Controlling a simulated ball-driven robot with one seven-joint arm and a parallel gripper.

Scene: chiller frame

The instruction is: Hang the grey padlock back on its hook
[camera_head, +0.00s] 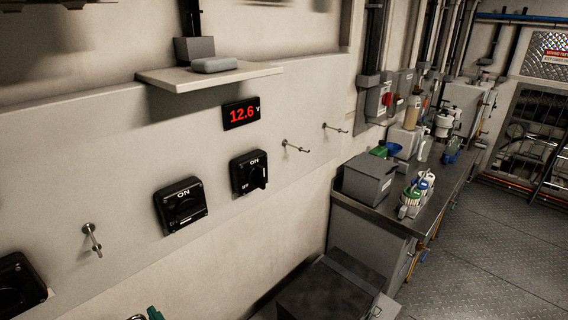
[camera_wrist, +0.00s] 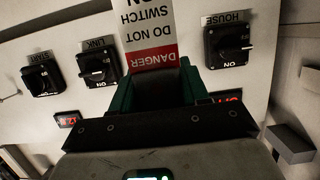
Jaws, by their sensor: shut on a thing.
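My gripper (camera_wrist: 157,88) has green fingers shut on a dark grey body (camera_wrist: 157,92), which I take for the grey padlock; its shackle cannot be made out. A red and white danger tag (camera_wrist: 150,38) shows just beyond the fingers and seems to go with it. In the head view only a green fingertip (camera_head: 155,313) shows at the bottom edge, lower right of the nearest wall hook (camera_head: 92,240). That hook is empty. Two more bare hooks, (camera_head: 295,147) and (camera_head: 336,129), stick out farther right.
Rotary switches, the LINK one (camera_wrist: 97,66), the START one (camera_wrist: 43,75) and the HOUSE one (camera_wrist: 229,42), sit on the wall panel. A shelf (camera_head: 210,76) juts out above a red display (camera_head: 241,113). A cluttered bench (camera_head: 408,213) stands at the right.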

